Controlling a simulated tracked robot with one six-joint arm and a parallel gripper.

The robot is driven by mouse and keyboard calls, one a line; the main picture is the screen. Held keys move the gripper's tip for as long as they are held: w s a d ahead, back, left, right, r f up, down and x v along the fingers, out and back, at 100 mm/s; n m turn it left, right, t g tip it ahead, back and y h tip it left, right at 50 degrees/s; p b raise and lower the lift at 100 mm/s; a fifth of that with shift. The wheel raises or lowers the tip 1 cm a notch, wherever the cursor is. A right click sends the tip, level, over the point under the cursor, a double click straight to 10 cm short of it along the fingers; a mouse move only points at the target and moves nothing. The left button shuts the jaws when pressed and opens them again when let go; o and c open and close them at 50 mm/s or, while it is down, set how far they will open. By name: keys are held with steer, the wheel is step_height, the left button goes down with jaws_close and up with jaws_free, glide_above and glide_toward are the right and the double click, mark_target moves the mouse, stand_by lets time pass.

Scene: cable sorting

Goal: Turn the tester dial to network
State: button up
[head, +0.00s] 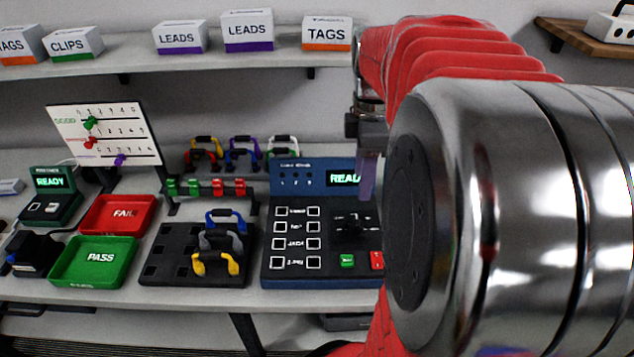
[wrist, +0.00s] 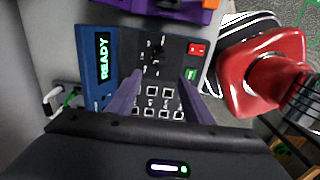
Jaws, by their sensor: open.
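The tester (head: 283,222) is a blue console with a black face and a lit screen reading READY. Its black dial (head: 352,227) sits at the right of the panel, with small marks around it that I cannot read. In the wrist view, the dial (wrist: 155,58) shows beyond my fingertips, roughly in line with the space between them. My gripper (wrist: 162,77) is open and empty, its two purple fingers apart. In the head view, my gripper (head: 367,190) hangs over the tester's right side, near the dial and apparently above it. My arm hides the tester's right edge.
Green (head: 347,260) and red (head: 376,260) buttons sit below the dial. A cable rack (head: 160,258) stands left of the tester, beside the green PASS tray (head: 70,273) and red FAIL tray (head: 95,226). Cables hang behind. The shelf of labelled boxes (head: 140,66) is above.

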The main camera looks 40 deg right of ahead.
mark_target(356, 220)
steer(key=shift+f, duration=0.1)
step_height(356, 220, down, 14)
steer(key=shift+r, duration=0.2)
stand_by(0.4)
steer(key=c, duration=1.1)
